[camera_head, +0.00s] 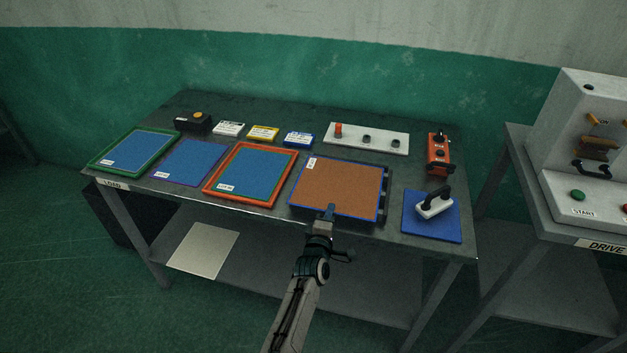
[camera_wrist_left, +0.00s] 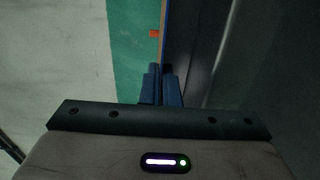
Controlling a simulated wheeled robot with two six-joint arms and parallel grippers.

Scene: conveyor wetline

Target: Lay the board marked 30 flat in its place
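A brown board (camera_head: 338,188) with a blue rim and a small white label is over a dark block (camera_head: 385,207) at the front of the table; I cannot read its number. My left gripper (camera_head: 330,212) is at the board's near edge. In the left wrist view the fingers (camera_wrist_left: 162,84) are close together on the thin board edge (camera_wrist_left: 163,35). I cannot tell whether the board rests on the block or is just above it. Left of it are an orange-framed tray (camera_head: 208,190), a blue panel (camera_head: 188,161) and a green-framed tray (camera_head: 97,165). My right gripper is out of view.
Behind are white, yellow and blue labelled blocks (camera_head: 263,133), a black box (camera_head: 191,123) and a white strip with knobs (camera_head: 367,139). At right are an orange device (camera_head: 439,155) and a handled tool on a blue pad (camera_head: 419,226). A control machine (camera_head: 585,150) stands beyond.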

